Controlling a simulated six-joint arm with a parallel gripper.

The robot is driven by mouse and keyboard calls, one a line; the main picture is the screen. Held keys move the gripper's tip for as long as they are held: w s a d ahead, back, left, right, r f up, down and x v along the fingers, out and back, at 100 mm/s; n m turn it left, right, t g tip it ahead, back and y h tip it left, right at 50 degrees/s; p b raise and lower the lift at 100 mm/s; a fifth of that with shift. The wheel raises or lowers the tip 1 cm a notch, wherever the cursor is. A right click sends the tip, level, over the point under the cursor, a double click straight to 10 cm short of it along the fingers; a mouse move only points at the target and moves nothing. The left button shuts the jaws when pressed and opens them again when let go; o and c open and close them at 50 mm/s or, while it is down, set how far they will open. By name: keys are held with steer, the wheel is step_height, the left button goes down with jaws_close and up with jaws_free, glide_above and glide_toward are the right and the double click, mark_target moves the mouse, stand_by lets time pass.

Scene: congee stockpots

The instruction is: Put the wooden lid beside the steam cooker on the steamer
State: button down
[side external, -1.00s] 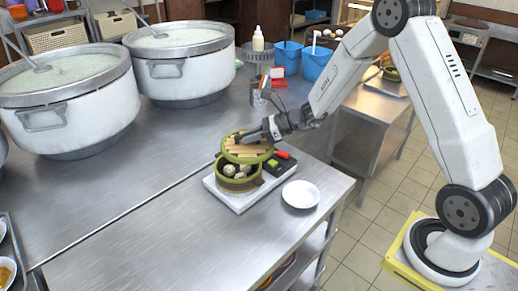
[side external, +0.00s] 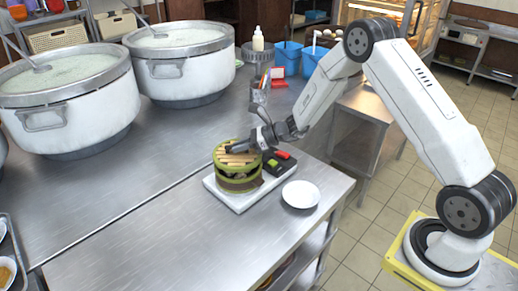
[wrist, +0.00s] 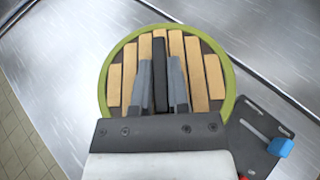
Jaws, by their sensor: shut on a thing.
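The wooden lid (side external: 238,158), round with light slats and a green rim, is above the green steam cooker (side external: 238,184). It looks roughly level and lined up over the steamer. A dark band shows between them, so I cannot tell whether the lid touches all around. My gripper (side external: 235,148) is shut on the lid's dark handle bar. In the wrist view, the two grey fingers of my gripper (wrist: 161,78) stand on either side of this bar, and the lid (wrist: 115,85) fills the middle. The buns inside the steamer are hidden now.
The steamer stands on a pale base (side external: 228,204) with a red and a green control at its right. A white plate (side external: 300,194) lies to the right. Two large pots (side external: 185,65) stand behind at left. The counter's front left is clear.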

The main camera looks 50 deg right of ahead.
mark_target(249, 152)
steer(key=shift+f, duration=1.5)
steer(key=shift+f, duration=0.15)
steer(key=c, duration=0.6)
jaws_free()
steer(key=shift+r, duration=0.2)
steer(key=v, duration=1.2)
steer(key=shift+f, duration=0.15)
